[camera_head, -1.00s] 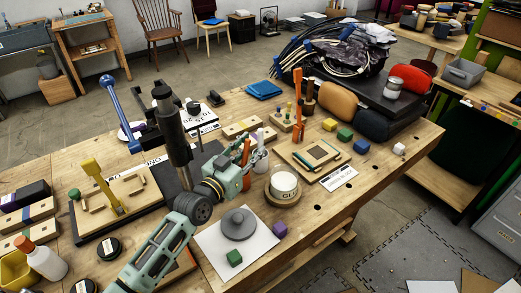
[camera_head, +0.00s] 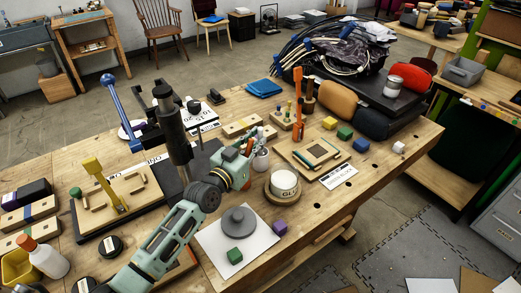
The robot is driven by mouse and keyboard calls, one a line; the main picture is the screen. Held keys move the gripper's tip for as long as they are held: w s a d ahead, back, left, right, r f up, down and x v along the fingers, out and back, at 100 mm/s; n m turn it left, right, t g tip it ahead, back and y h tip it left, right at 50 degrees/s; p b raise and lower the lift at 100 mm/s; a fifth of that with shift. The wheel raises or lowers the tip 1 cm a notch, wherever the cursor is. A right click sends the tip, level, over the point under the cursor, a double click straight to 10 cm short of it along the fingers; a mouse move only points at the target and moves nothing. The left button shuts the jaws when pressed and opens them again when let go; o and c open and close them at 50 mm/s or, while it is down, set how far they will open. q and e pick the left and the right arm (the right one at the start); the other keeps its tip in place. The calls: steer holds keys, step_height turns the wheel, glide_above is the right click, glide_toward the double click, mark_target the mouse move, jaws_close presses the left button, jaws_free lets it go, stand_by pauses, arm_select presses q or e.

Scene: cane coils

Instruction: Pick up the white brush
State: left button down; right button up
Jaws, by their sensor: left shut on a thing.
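My left gripper (camera_head: 254,148) reaches in over the workbench from the lower left, at a small white pot (camera_head: 261,160). It is shut on a slim pale thing at the pot's mouth, which looks like the white brush; the fingers hide most of it. I cannot tell whether the brush is clear of the pot. My right gripper is not in view.
A black column (camera_head: 173,125) rises close behind my arm. The bench's right front is fairly clear.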

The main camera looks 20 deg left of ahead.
arm_select(q)
step_height(320, 180, up, 10)
stand_by(0.6)
steer(key=shift+s+d, duration=0.1)
stand_by(0.6)
